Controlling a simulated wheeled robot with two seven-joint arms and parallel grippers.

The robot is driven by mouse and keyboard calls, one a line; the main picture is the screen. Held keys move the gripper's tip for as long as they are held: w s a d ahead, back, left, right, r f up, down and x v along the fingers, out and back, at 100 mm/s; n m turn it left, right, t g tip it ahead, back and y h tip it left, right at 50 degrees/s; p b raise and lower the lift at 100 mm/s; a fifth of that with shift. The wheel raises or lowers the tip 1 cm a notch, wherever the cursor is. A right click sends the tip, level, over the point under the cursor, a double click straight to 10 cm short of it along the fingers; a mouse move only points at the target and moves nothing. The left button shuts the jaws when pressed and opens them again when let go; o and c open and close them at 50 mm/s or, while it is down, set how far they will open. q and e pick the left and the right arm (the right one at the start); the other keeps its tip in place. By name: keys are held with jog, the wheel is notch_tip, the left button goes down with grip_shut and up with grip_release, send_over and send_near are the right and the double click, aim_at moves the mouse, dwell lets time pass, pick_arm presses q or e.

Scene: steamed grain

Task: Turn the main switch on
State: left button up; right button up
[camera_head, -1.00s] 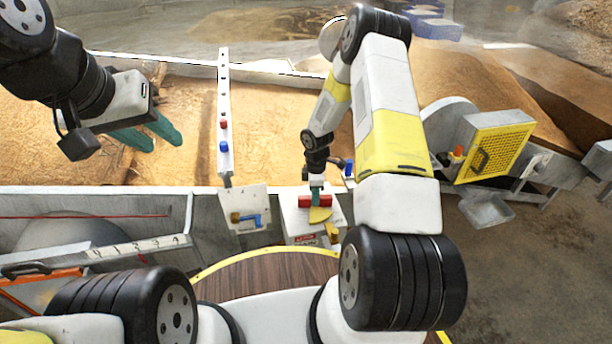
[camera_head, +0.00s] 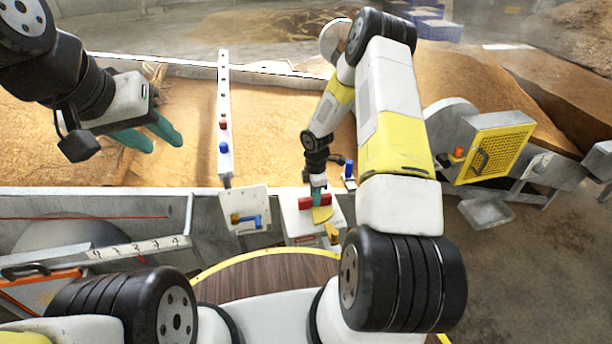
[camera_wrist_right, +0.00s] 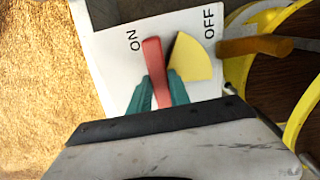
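The main switch (camera_head: 299,222) is a white box with a red handle (camera_head: 307,203) and a yellow sector (camera_head: 322,214), just in front of the trough wall. In the right wrist view its plate (camera_wrist_right: 112,62) is marked ON at left and OFF at right. The red handle (camera_wrist_right: 153,58) points up close to ON, with the yellow sector (camera_wrist_right: 194,60) between it and OFF. My right gripper (camera_head: 318,193) has its teal fingers (camera_wrist_right: 158,88) on both sides of the handle, closed on it. My left gripper (camera_head: 164,138) is open and empty over the grain at left.
A second white panel with a blue handle (camera_head: 250,222) stands left of the switch. A white post with red and blue buttons (camera_head: 225,120) rises behind it. A yellow-brown lever (camera_wrist_right: 255,46) sits beside OFF. A yellow mesh guard (camera_head: 497,147) stands at right.

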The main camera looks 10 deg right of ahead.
jog(key=o, duration=0.3)
jog(key=shift+o, duration=0.2)
jog(key=shift+r, duration=0.1)
notch_tip(320, 180, up, 8)
jog(key=shift+f, duration=0.15)
